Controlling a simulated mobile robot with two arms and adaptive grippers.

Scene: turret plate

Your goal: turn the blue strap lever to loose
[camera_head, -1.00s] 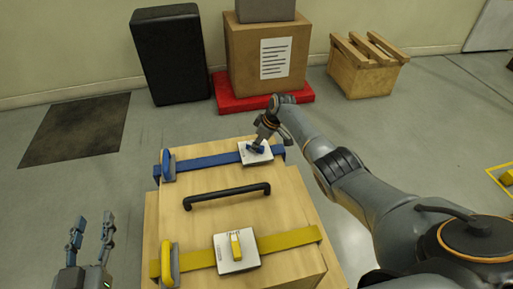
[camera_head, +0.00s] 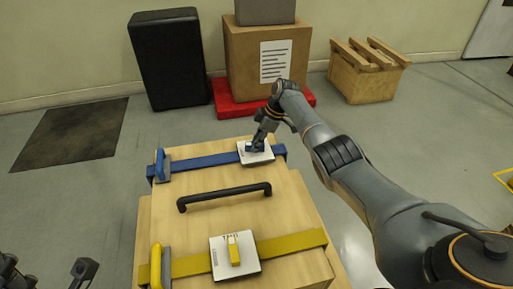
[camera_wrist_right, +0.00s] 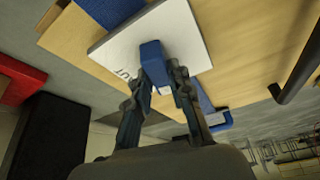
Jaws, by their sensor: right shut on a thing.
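The blue strap (camera_head: 205,160) runs across the far part of the wooden crate's lid. Its white plate (camera_head: 266,156) sits toward the right end and carries the small blue lever (camera_head: 249,147). My right gripper (camera_head: 257,146) reaches down onto the lever from above. In the right wrist view its two fingers (camera_wrist_right: 161,80) are shut on the blue lever (camera_wrist_right: 152,52), which stands up from the white plate (camera_wrist_right: 185,28). The fingers partly hide the lever and the plate's lettering. My left gripper (camera_head: 45,275) is open and empty at the bottom left, partly cut off.
A black handle (camera_head: 225,196) crosses the lid (camera_head: 205,219) in the middle. Nearer lies a yellow strap (camera_head: 290,243) with its own plate and yellow lever (camera_head: 233,250). Behind stand a black case (camera_head: 171,60), a cardboard box (camera_head: 250,50) on a red base and a small wooden crate (camera_head: 365,78).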

